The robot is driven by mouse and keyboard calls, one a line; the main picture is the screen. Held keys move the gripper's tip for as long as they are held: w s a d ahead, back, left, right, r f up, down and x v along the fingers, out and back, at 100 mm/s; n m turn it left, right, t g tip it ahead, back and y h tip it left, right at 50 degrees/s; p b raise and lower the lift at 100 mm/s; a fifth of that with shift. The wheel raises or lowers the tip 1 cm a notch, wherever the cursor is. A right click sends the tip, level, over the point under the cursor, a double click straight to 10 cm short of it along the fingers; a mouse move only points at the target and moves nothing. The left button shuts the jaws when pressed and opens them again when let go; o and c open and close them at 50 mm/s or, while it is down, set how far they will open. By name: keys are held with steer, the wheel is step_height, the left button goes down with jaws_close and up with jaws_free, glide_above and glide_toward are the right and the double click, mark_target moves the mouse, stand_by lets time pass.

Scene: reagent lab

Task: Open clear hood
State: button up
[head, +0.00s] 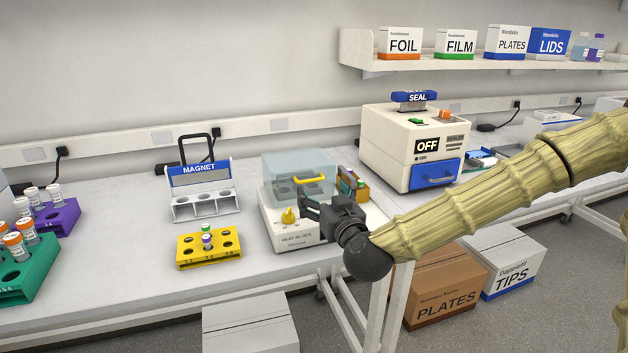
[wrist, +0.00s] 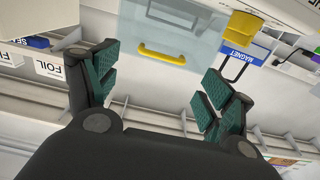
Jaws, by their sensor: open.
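The clear hood (head: 285,168) is a see-through box cover with a yellow handle (head: 310,180) on its front. It sits down over the white heat block (head: 292,232) on the bench. A yellow knob (head: 289,216) is on the block's front left. My gripper (head: 308,207) is in front of the hood at its right side, just below the handle in the head view. In the wrist view the gripper (wrist: 160,92) is open and empty, with the yellow handle (wrist: 161,54) beyond and between the fingertips. The fingers appear apart from the handle.
A yellow tube rack (head: 209,251) and the magnet stand (head: 202,190) stand left of the block. The sealer (head: 412,150) stands behind right.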

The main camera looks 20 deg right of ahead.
mark_target(313, 181)
steer(key=w, duration=0.8)
steer(key=shift+a+f+p, duration=0.1)
steer(key=shift+a+p, duration=0.1)
steer(key=shift+p, duration=0.2)
jaws_close()
steer(key=shift+d, duration=0.1)
